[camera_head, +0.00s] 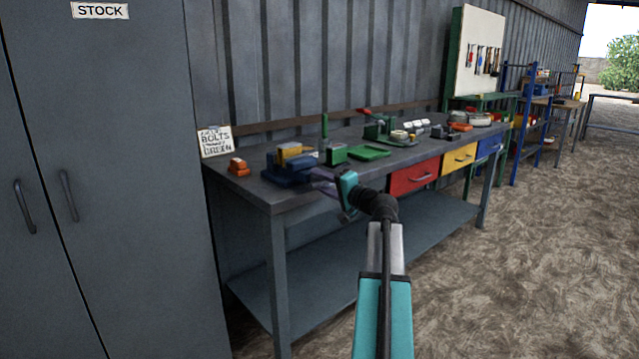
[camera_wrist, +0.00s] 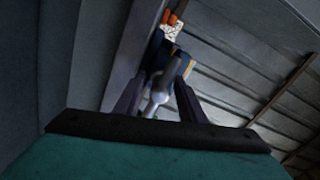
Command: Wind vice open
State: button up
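A blue vice (camera_head: 287,174) stands at the near left end of the grey workbench (camera_head: 262,192), with a yellow block (camera_head: 290,152) at its top. My gripper (camera_head: 322,178) is at the bench's front edge, close to the right side of the vice. In the wrist view the dark purple fingers (camera_wrist: 160,90) stand apart. A pale grey rounded part (camera_wrist: 157,96), perhaps the vice's handle or screw end, shows between them. I cannot tell whether the fingers touch it. The vice's blue body (camera_wrist: 153,50) lies just beyond, partly hidden by the fingers.
A grey stock cabinet (camera_head: 120,200) stands left; the floor at right is clear.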

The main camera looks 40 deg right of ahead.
jog(key=s+a+p, duration=0.1)
jog(key=s+p, duration=0.1)
jog(key=s, duration=1.1)
jog(key=shift+s, duration=0.35)
jog(key=shift+o, duration=0.4)
